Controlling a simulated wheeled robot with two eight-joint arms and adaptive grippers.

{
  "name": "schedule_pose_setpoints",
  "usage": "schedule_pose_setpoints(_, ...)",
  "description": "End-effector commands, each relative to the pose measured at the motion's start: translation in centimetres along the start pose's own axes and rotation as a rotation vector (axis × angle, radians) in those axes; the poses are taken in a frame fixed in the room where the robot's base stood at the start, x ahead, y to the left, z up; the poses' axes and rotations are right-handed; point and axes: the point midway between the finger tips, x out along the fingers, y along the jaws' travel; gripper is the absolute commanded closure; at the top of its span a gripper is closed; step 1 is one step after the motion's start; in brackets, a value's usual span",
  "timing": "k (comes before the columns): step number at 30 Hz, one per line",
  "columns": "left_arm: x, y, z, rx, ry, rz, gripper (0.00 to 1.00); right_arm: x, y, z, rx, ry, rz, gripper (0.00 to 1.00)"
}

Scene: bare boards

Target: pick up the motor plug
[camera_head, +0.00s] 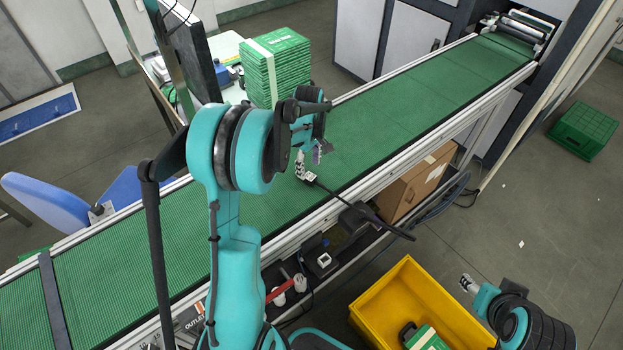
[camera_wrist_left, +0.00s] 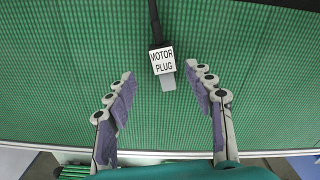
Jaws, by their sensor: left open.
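The motor plug (camera_wrist_left: 162,60) has a white label reading "MOTOR PLUG", a grey tip and a black cable. It lies on the green conveyor belt (camera_head: 410,110). In the head view the plug (camera_head: 303,172) shows just beside my left gripper (camera_head: 318,153), with its cable hanging over the belt's near edge. In the left wrist view my left gripper (camera_wrist_left: 160,78) is open and empty. The plug's grey tip lies between the fingertips, with clear gaps on both sides. My right gripper (camera_head: 468,285) is at the lower right, away from the belt; its jaws are too small to judge.
A yellow crate (camera_head: 376,297) with green items stands on the floor before the conveyor. A cardboard box (camera_head: 418,182) sits under the belt. A stack of green pieces (camera_head: 262,78) stands behind the belt. A green crate (camera_head: 583,128) is on the floor at right.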

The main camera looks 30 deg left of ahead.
Motion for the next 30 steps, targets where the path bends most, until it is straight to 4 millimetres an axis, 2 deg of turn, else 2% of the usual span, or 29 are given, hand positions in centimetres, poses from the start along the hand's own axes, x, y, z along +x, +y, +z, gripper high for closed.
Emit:
schedule_pose_setpoints(3,2.1,-0.4,0.4,0.001,0.000,0.000,0.47,0.8,0.0,0.6,0.000,0.000,0.000,0.51)
schedule_pose_setpoints(7,3.9,-0.5,0.4,0.001,0.000,0.000,0.47,1.3,0.0,0.9,0.000,0.000,0.000,0.51)
schedule_pose_setpoints(14,4.2,-0.5,0.4,0.001,0.000,0.001,0.47,1.2,0.0,0.9,0.000,0.000,0.000,0.51)
schedule_pose_setpoints(15,4.1,-0.5,0.4,0.002,0.000,0.001,0.49,1.2,0.0,0.9,0.000,0.000,0.000,0.51)
schedule_pose_setpoints(21,4.1,-0.5,0.4,0.002,0.000,0.001,1.00,1.2,0.0,0.9,0.000,0.000,0.000,0.51)
schedule_pose_setpoints(30,4.1,-0.5,0.4,0.002,0.000,0.001,1.00,1.2,0.0,0.9,0.000,0.000,0.000,0.51)
